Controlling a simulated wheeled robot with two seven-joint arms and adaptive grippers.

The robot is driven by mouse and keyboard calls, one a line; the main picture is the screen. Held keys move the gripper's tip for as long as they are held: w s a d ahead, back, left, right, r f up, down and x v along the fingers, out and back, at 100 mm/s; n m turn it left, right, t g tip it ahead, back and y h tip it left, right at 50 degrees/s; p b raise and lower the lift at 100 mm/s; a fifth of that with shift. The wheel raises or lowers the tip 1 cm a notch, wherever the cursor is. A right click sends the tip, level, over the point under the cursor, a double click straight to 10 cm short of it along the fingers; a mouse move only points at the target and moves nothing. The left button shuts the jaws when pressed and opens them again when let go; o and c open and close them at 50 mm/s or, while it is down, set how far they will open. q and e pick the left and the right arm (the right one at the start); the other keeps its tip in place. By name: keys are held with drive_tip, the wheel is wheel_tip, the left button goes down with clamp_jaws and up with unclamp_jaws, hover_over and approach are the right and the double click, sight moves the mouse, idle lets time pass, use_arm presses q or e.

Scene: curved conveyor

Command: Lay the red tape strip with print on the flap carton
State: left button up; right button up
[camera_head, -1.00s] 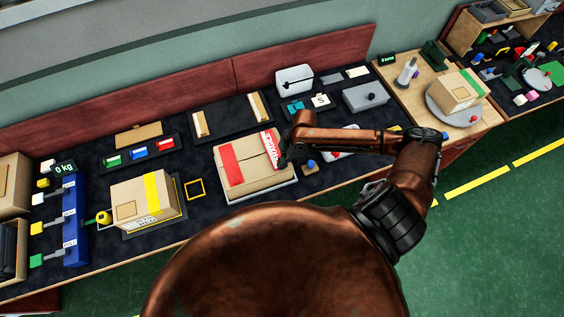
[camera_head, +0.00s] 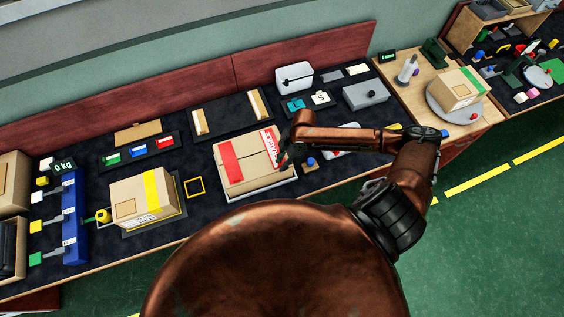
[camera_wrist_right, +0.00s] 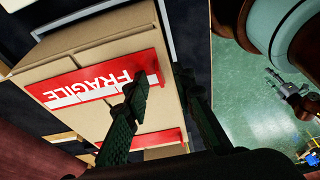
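The flap carton (camera_head: 246,181) stands on a pale tray at the middle of the bench. A plain red strip (camera_head: 231,163) crosses its left part. The red tape strip with print (camera_head: 270,145) lies across its right part. In the right wrist view this strip (camera_wrist_right: 95,84) reads FRAGILE and looks flat on the carton (camera_wrist_right: 95,43). My right gripper (camera_head: 284,160) is at the strip's near right end, over the carton's edge.
A yellow-taped carton (camera_head: 140,201) stands to the left, and another carton (camera_head: 456,92) sits on a round turntable at the right. A grey box (camera_head: 366,97) and a white box (camera_head: 294,78) are behind my right arm. Small items crowd the bench.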

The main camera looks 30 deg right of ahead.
drive_tip(key=v, duration=1.2)
drive_tip(key=shift+f, duration=0.1)
idle(0.4)
